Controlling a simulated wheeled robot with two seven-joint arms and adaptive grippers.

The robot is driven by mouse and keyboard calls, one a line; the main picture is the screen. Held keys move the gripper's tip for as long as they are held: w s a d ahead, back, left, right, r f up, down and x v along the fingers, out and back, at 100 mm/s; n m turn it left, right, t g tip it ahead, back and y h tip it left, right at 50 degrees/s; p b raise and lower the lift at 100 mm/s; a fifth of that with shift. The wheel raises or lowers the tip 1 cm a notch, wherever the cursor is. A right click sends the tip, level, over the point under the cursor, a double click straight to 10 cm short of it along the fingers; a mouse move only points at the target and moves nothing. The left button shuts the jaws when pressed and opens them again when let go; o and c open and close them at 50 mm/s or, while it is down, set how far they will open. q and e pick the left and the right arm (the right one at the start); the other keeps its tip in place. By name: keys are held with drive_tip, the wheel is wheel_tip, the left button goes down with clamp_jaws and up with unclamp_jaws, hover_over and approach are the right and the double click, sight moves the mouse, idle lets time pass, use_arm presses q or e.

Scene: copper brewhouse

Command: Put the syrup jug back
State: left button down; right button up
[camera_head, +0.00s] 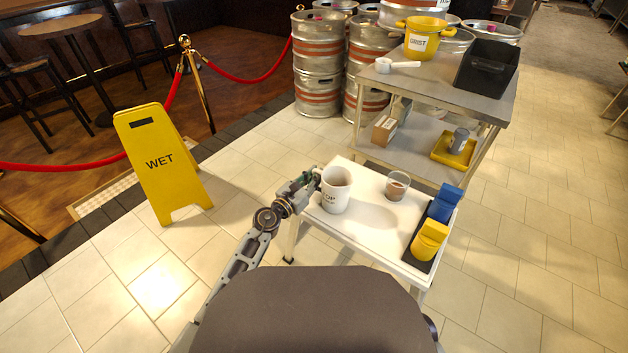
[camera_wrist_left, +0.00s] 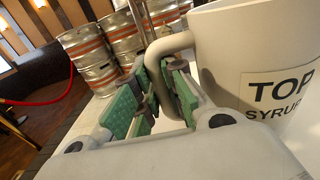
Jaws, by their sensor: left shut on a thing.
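I cannot tell whether the jug's base touches the table. My right gripper is not in view.
On the white table are a glass of brown liquid (camera_head: 397,186), and a blue (camera_head: 444,203) and a yellow thing (camera_head: 429,240) in a dark tray. A steel cart (camera_head: 440,90) with a yellow GRIST pot (camera_head: 422,38) stands behind. A yellow WET sign (camera_head: 162,160) stands left.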

use_arm(q)
drive_tip(key=shift+f, duration=0.1)
idle(0.4)
drive_tip(key=c, duration=1.5)
unclamp_jaws()
drive_tip(key=shift+f+b, duration=0.15)
drive_tip(key=shift+b, duration=0.15)
drive_tip(key=shift+p+v, duration=0.5)
drive_tip(key=shift+v, duration=6.45)
